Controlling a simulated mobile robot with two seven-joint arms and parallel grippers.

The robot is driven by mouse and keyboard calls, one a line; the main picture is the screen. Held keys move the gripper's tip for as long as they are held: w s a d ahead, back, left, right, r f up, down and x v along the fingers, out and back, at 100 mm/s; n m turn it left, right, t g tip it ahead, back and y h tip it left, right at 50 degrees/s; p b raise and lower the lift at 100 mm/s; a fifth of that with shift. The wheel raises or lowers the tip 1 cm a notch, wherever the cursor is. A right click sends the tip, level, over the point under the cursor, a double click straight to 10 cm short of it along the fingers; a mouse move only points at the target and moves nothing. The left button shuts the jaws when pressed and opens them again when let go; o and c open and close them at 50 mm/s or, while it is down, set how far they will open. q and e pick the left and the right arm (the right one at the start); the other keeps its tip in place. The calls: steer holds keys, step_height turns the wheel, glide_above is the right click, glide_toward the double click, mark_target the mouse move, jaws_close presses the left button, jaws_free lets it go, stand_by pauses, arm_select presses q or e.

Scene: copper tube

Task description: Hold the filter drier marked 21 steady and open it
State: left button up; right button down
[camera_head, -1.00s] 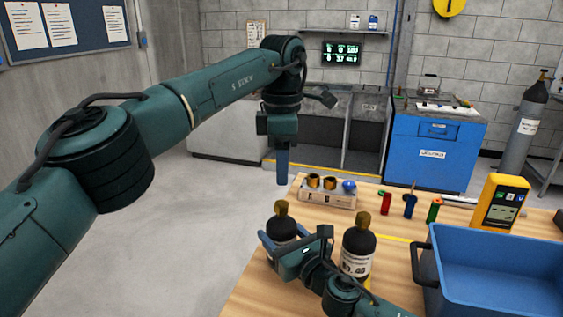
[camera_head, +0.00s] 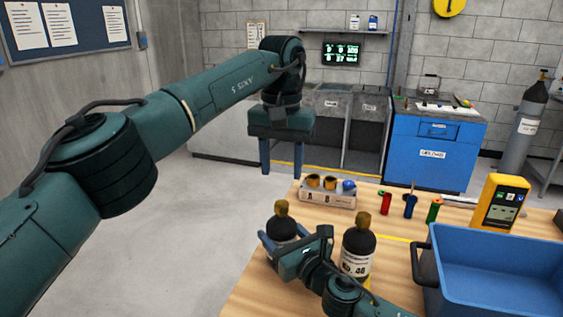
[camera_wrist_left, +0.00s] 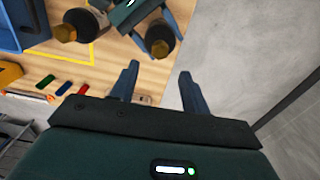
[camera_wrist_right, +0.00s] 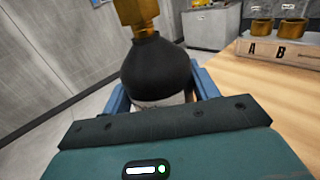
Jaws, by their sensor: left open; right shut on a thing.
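Two dark filter driers with brass caps stand on the wooden bench. The left one (camera_head: 281,228) is between the fingers of my right gripper (camera_head: 290,240), which is shut on it. Its black shoulder and brass cap fill the middle of the right wrist view (camera_wrist_right: 158,75); its number is hidden. The right drier (camera_head: 358,243) stands free, its label seeming to read 48. Both show from above in the left wrist view, the held one (camera_wrist_left: 160,40) and the free one (camera_wrist_left: 77,28). My left gripper (camera_head: 282,168) is open and empty, fingers down, above and behind the held drier.
A block with brass fittings (camera_head: 327,194), marked A and B in the right wrist view, sits behind the driers. Small red, blue and green tools (camera_head: 409,205) and a yellow meter (camera_head: 500,202) stand farther right. A blue bin (camera_head: 500,240) occupies the right front. Floor is left of the bench.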

mark_target(282, 202)
arm_select(q)
step_height(282, 202, down, 8)
steer(key=shift+f, duration=0.1)
stand_by(0.4)
